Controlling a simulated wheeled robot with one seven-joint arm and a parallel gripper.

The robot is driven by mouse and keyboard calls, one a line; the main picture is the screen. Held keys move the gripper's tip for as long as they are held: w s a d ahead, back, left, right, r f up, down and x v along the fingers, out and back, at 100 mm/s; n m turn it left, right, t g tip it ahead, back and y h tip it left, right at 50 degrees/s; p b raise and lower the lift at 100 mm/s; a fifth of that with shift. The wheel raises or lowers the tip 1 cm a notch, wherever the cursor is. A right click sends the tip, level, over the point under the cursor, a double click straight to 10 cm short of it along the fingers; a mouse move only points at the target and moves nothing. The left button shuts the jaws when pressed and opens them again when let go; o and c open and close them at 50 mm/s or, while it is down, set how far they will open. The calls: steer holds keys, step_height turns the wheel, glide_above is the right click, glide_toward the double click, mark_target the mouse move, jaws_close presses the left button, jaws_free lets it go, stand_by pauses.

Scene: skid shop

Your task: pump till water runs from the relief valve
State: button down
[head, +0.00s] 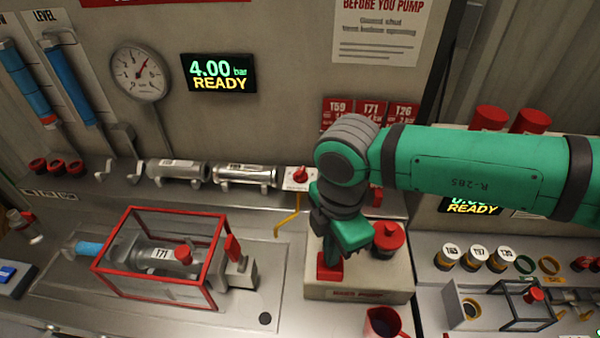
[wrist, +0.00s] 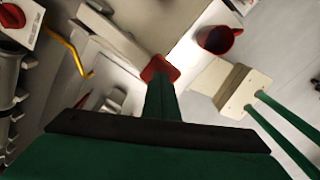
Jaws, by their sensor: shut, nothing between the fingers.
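The hand pump (head: 360,292) is a beige box with a red part (head: 330,268) at its left front and a round red cap (head: 388,238) behind. My gripper (head: 336,252) is shut and empty, low over the red part. My arm hides much of the pump, and I cannot tell whether the fingers touch it. In the wrist view a red block (wrist: 160,68) shows just beyond the green finger. The wall display (head: 219,73) reads 4.00 bar, READY. A red-handled valve (head: 300,177) has a bent yellow pipe (head: 290,222) below it. I see no water running there.
A red-framed clear cage (head: 160,212) encloses a T71 valve left of the pump. A red mug (head: 383,322) stands at the pump's front right and shows in the wrist view (wrist: 218,38). A dial gauge (head: 138,73) hangs behind. Small parts crowd the right bench.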

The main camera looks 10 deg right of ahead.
steer(key=shift+f, duration=0.1)
steer(key=shift+f, duration=2.95)
steer(key=shift+r, duration=3.05)
steer(key=shift+f, duration=0.1)
steer(key=shift+f, duration=1.5)
